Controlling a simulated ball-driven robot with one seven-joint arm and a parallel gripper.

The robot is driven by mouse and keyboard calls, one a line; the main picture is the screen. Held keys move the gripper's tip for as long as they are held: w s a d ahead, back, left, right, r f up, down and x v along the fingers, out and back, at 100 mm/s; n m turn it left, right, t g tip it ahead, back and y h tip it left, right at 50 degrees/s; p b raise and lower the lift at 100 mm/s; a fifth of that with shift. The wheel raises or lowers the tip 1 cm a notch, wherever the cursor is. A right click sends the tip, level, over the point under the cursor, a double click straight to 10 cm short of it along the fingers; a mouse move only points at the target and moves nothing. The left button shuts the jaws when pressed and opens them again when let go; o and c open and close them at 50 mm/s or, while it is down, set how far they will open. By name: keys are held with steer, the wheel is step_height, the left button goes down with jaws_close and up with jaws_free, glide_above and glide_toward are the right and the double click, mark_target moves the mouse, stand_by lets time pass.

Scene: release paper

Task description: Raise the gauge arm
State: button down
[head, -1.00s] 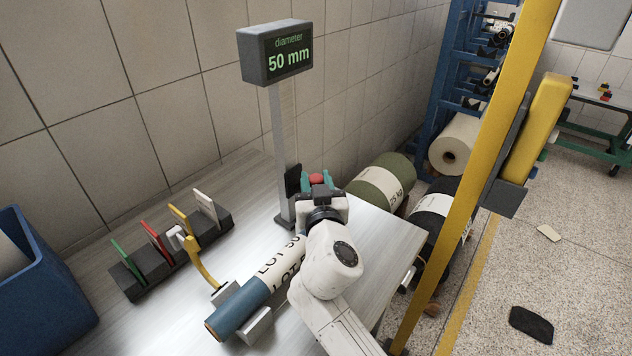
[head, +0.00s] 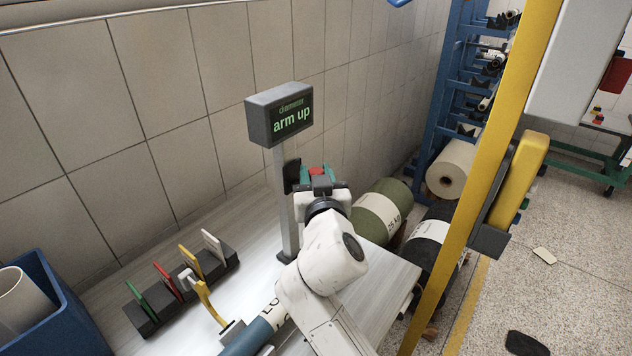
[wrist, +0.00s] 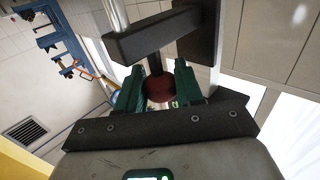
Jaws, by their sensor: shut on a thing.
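The gauge's grey post (head: 286,205) stands on the table and carries a display (head: 280,113) that reads "diameter arm up". The dark gauge arm (wrist: 160,35) shows in the wrist view, with a red knob (wrist: 158,88) at its end. The knob (head: 317,171) also shows in the head view. My gripper (head: 317,180) is beside the post, and its green fingers (wrist: 160,92) are shut on the red knob. A blue roll (head: 245,338) with a "LOT" label lies on the table below; my arm and the frame's lower edge hide part of it.
A black rack (head: 180,290) with several coloured cards stands at the left, near a yellow hook-shaped piece (head: 208,300). A blue bin (head: 45,315) is at the far left. A yellow post (head: 480,180) and large rolls (head: 380,212) are to the right.

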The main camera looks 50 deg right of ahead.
steer(key=shift+r, duration=0.4)
steer(key=c, duration=1)
jaws_free()
steer(key=shift+c, duration=0.2)
steer(key=shift+o, duration=1.3)
steer(key=shift+f, duration=0.2)
steer(key=shift+a, duration=0.1)
steer(key=b+v, duration=0.3)
steer(key=v, duration=0.7)
steer(key=shift+s+a, duration=0.25)
steer(key=shift+s, duration=0.1)
